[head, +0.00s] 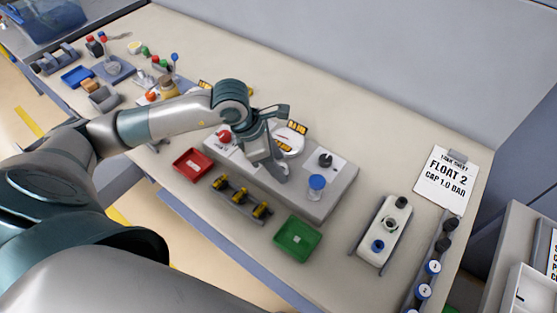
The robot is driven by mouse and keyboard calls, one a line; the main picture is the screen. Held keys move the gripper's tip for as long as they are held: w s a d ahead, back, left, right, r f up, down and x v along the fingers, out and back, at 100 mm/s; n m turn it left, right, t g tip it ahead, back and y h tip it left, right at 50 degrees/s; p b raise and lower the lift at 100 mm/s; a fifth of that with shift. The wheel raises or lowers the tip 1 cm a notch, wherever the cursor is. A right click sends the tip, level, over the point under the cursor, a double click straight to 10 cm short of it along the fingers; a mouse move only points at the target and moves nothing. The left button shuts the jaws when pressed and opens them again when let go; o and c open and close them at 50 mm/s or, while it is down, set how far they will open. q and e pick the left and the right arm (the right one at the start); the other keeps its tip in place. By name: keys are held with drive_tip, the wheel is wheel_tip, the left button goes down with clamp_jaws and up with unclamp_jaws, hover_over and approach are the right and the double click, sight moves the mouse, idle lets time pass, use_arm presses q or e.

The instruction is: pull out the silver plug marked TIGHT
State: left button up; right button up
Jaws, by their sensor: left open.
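No lettering reading TIGHT can be made out, and I cannot pick out the silver plug for certain; it may be hidden behind my gripper. A grey box unit (318,204) stands mid-table with a red knob (224,137), a white round dial (291,140), a black knob (325,160) and a blue cap (317,182) on top. My left gripper (279,145) is open above the middle of this unit, and its arm and fingers cover part of the top. I see nothing between the fingers. My right gripper is not in view.
A red tray (193,165), a rack of yellow-and-black parts (240,198) and a green tray (297,239) lie in front. Small items crowd the far left.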

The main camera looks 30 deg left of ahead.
use_arm(q)
drive_tip(key=shift+d+f, duration=0.1)
drive_tip(key=shift+f, duration=0.2)
drive_tip(key=shift+c, duration=0.4)
drive_tip(key=c, duration=1)
drive_tip(key=o, duration=0.4)
drive_tip(key=shift+c, duration=1.3)
drive_tip(key=shift+w+r, duration=0.1)
drive_tip(key=shift+r, duration=0.1)
drive_tip(key=shift+r, duration=0.2)
drive_tip(key=shift+c, duration=0.8)
